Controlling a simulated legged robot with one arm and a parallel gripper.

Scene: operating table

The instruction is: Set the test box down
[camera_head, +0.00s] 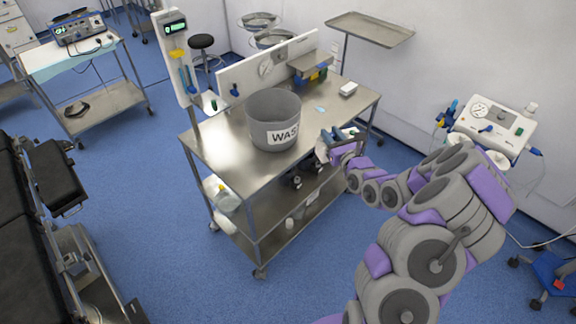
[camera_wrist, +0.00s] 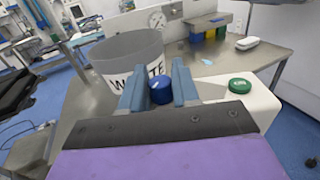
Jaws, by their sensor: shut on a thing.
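My gripper (camera_wrist: 157,88) is shut on a blue round cap (camera_wrist: 161,91), which sits between its two blue-grey fingers. Beside it is a white box-like body (camera_wrist: 263,102) with a green round cap (camera_wrist: 239,86); I take this to be the test box. Its lower part is hidden behind my gripper. In the head view my gripper (camera_head: 329,142) is at the right front edge of the steel table (camera_head: 225,150), just right of the waste bin. Whether the box touches the tabletop I cannot tell.
A grey bin marked WASTE (camera_head: 272,108) stands mid-table, close to my gripper. A small white case (camera_head: 348,89) lies at the back right. A panel with a gauge (camera_head: 264,68) runs along the back. Bare tabletop shows at the left front and the back right.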

